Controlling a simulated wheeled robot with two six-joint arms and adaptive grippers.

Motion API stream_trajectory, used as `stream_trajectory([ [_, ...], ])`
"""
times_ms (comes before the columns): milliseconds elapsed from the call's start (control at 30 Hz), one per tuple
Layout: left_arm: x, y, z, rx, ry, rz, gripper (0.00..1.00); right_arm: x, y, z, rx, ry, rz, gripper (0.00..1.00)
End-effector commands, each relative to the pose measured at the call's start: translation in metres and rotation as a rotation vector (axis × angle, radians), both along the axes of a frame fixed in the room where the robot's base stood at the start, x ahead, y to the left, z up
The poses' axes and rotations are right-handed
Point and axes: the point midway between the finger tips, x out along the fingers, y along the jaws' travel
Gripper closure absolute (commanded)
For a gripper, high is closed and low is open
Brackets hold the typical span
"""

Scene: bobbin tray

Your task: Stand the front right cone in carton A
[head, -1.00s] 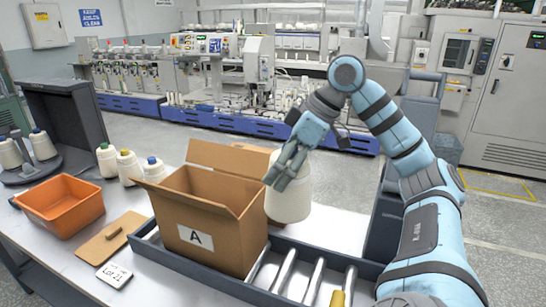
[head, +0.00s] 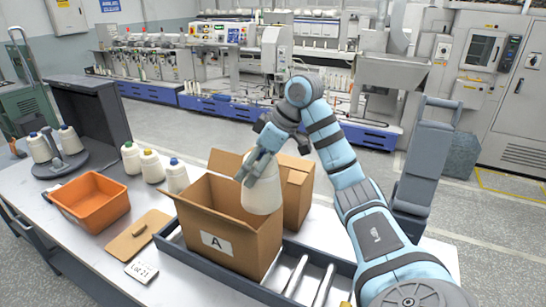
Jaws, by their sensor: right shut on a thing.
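My right gripper (head: 255,172) is shut on a white cone (head: 263,195) and holds it upright in the air. The cone is at the right back of carton A (head: 248,248), an open brown box with a white "A" label on its front. The cone's lower end overlaps the carton's right rim in the picture; I cannot tell whether its base is inside the rim. The carton's flaps are open, and its inside bottom is hidden. My left gripper is not in view.
Carton A stands on a grey roller tray (head: 312,275). A second brown carton (head: 298,195) stands behind the held cone. Several cones, including a blue-topped one (head: 176,178), stand at the back left. An orange bin (head: 92,212) and a tan board (head: 128,245) lie left.

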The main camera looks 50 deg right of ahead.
Motion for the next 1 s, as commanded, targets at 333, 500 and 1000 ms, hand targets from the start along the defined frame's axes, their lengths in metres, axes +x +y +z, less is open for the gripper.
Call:
stream_trajectory([
  [333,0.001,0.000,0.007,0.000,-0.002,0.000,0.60,0.043,0.013,-0.019,-0.002,0.005,0.001,0.71],
  [500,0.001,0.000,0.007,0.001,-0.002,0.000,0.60,0.042,0.013,-0.050,-0.002,0.005,0.001,0.71],
  [1000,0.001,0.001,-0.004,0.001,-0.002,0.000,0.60,0.042,0.013,-0.141,0.000,0.002,0.002,0.71],
])
